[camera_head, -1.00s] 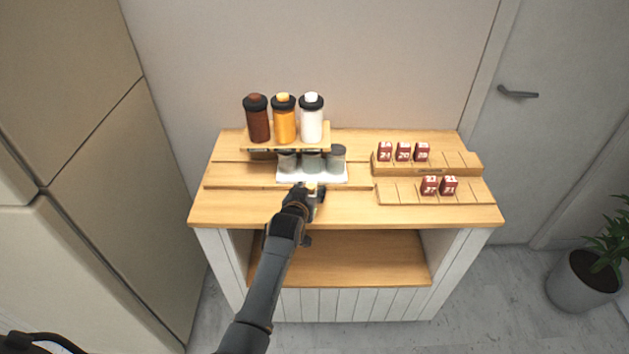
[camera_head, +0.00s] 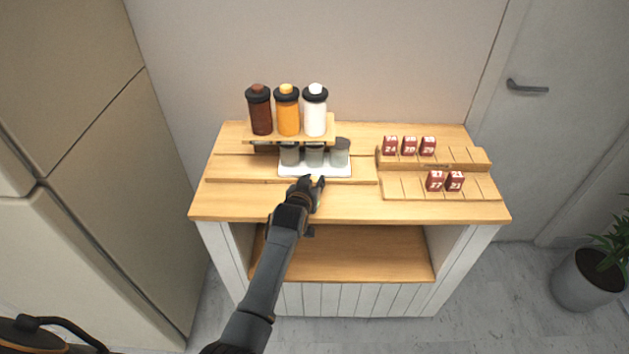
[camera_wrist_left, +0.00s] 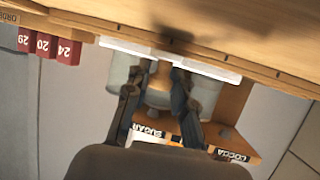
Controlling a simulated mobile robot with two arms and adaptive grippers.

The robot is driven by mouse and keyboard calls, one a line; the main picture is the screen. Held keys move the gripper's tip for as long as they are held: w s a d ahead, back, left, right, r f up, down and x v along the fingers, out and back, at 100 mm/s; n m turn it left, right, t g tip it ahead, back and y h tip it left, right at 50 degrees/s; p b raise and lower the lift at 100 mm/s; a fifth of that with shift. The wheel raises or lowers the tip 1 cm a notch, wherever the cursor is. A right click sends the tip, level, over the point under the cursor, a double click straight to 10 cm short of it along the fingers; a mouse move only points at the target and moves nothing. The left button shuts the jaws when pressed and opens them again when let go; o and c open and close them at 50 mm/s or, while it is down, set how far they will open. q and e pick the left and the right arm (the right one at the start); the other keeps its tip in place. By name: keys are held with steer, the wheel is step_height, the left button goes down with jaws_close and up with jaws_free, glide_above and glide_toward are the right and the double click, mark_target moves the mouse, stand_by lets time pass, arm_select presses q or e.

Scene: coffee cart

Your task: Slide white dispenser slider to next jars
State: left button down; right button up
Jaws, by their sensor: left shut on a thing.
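The white slider tray (camera_head: 298,172) lies on the wooden ledge of the cart, below the bottle shelf. In the left wrist view, the white tray (camera_wrist_left: 205,69) shows upside down, and the gripper's fingers are on either side of a tan knob (camera_wrist_left: 160,75) in front of the jars. The gripper is shut on this knob; its exact contact is partly hidden. My right gripper is not in view.
Brown, orange and white bottles (camera_head: 315,115) stand on a raised shelf (camera_head: 284,141) behind the jars. Wooden racks (camera_head: 464,157) with red numbered blocks (camera_head: 435,181) stand at the right. The ledge is bare left of the tray (camera_head: 235,168), with a short bare stretch on its right.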

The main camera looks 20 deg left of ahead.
arm_select(q)
steer(key=s+a+p, duration=0.1)
steer(key=a, duration=0.3)
steer(key=s+a, duration=0.1)
steer(key=a, duration=0.3)
steer(key=s+a+p, duration=0.1)
steer(key=a, duration=0.3)
steer(key=shift+s+a+p, duration=0.3)
steer(key=shift+a+p, duration=0.05)
steer(key=shift+s+a, duration=0.15)
steer(key=shift+a, duration=0.4)
steer(key=c, duration=1.4)
jaws_free()
steer(key=shift+c, duration=0.2)
steer(key=o, duration=0.3)
steer(key=shift+o, duration=0.2)
steer(key=shift+f, duration=0.1)
steer(key=shift+d, duration=0.1)
